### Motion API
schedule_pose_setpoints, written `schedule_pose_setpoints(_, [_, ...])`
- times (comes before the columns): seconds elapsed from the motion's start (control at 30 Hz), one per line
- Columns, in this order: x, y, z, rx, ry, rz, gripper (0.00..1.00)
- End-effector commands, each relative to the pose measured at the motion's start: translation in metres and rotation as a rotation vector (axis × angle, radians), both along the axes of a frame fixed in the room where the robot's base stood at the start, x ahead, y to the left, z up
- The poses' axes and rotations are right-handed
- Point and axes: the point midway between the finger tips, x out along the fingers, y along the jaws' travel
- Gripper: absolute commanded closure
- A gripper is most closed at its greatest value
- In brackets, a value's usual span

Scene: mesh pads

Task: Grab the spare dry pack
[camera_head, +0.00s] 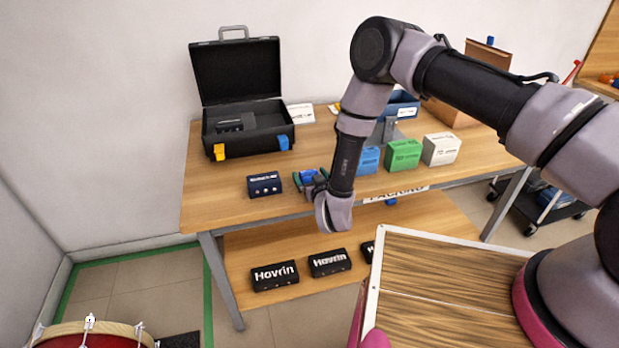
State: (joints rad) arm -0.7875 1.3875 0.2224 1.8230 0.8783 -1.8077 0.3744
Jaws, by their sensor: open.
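Several dark box-shaped packs are in view; I cannot tell which is the spare dry one. A dark blue pack (264,184) with pale marks on its front sits on the tabletop near the front left. Two black packs labelled "Havrin", a left one (275,275) and a middle one (330,262), sit on the lower shelf, with a third (368,250) partly hidden by a wood-topped panel. Another dark pack (229,125) lies inside the open black case. My gripper (311,177) is open over the table's front edge, right of the dark blue pack and apart from it. A blue piece shows between its fingers; I cannot tell what it is.
The open case (250,142) stands at the back left of the wooden table (215,190). Blue (368,160), green (403,155) and white (441,149) boxes stand right of my forearm. A drum (88,337) is at lower left. A dark cart (540,205) is at right.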

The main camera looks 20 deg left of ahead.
Motion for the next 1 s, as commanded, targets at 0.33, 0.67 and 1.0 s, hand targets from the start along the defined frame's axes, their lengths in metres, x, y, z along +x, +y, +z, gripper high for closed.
schedule_pose_setpoints(0.33, [0.006, 0.003, -0.001, -0.001, 0.000, 0.000, 0.11])
schedule_pose_setpoints(0.67, [0.005, 0.003, -0.001, -0.001, -0.001, 0.000, 0.79])
schedule_pose_setpoints(1.0, [0.006, 0.004, 0.023, 0.001, -0.002, 0.001, 0.79])
